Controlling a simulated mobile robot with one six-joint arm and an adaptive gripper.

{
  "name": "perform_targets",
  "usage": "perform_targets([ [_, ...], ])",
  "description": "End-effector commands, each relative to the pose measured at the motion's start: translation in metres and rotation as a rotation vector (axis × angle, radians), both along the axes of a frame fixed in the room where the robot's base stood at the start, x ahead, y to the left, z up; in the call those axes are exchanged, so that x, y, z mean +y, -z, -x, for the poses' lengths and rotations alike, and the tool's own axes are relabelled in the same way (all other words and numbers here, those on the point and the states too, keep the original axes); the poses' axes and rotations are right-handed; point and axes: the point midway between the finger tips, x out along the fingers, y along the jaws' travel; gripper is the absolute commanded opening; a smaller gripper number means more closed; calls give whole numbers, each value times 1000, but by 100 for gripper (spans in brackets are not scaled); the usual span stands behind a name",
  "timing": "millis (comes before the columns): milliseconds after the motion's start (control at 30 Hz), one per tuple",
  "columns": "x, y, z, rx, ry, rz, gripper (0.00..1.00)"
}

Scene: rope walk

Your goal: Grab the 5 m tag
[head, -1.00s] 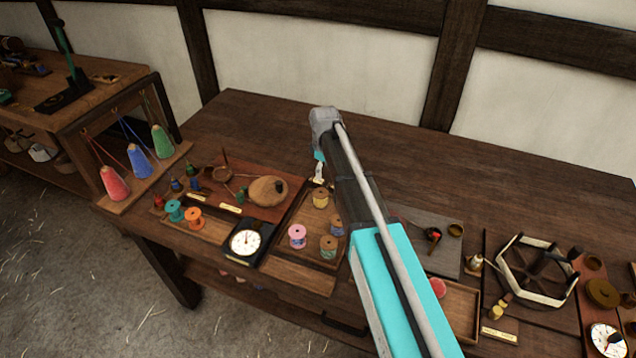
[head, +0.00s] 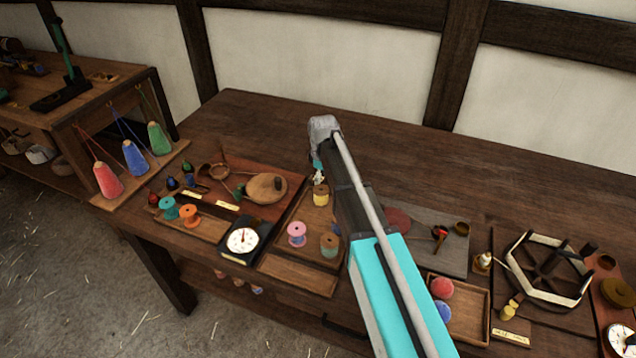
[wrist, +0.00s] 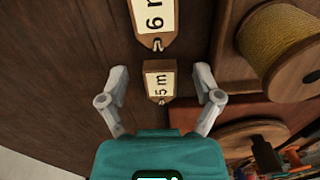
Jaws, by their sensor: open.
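The 5 m tag (wrist: 160,81) is a small wooden tag with a cream face in the wrist view. It lies on the dark wooden bench top. My gripper (wrist: 160,72) is open, with one finger on each side of the tag and a gap on both sides. The 6 m tag (wrist: 155,22), larger in view, lies just beyond it, its far end cut off. In the head view my arm and gripper (head: 318,172) reach down behind the spool tray, and the 5 m tag cannot be made out there.
A yellow spool (wrist: 280,45) stands in the wooden tray close to the right finger. A dial gauge (head: 243,240) and a round wooden piece (head: 266,188) stand to the left. The bench's back is clear.

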Motion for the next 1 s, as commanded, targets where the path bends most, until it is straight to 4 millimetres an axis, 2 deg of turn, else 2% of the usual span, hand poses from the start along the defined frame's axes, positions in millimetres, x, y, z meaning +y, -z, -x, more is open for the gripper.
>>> perform_targets([
  [500, -1, 0, 0, 0, 1, 0, 83],
  [833, -1, 0, 0, 0, 1, 0, 22],
  [1000, -1, 0, 0, 0, 1, 0, 21],
])
